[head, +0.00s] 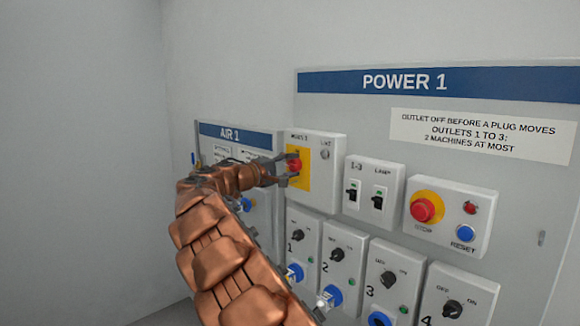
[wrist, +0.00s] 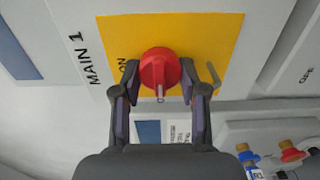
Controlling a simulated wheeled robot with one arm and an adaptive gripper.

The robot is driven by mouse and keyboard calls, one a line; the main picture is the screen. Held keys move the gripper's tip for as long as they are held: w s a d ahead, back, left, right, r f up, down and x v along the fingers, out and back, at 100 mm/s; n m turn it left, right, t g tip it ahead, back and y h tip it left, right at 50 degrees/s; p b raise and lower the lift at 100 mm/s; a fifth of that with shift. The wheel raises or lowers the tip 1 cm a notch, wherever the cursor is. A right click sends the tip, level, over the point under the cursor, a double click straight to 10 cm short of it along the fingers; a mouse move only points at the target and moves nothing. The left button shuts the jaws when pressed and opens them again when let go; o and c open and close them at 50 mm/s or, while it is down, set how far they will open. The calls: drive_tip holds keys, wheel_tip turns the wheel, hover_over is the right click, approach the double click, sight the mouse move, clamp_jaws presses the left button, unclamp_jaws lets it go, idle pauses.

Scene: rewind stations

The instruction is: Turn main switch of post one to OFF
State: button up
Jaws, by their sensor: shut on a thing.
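The main switch (head: 294,165) is a red rotary knob on a yellow plate (head: 305,168), set in a pale box at the upper left of the POWER 1 panel. In the wrist view the red knob (wrist: 159,72) sits on the yellow plate (wrist: 215,40), beside the labels MAIN 1 and ON. A pale mark on the knob points down in that picture, toward my gripper. My gripper (head: 285,168) reaches the knob from the left, and in the wrist view (wrist: 160,85) its two dark fingers stand on either side of the knob, shut on it. The OFF label is not readable.
Numbered outlet boxes (head: 341,255) line the row below. The AIR 1 panel (head: 236,135) is at left.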

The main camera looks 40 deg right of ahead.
drive_tip(key=o, duration=1.1)
drive_tip(key=shift+f, duration=0.1)
drive_tip(key=shift+o, duration=0.2)
drive_tip(key=shift+f, duration=0.1)
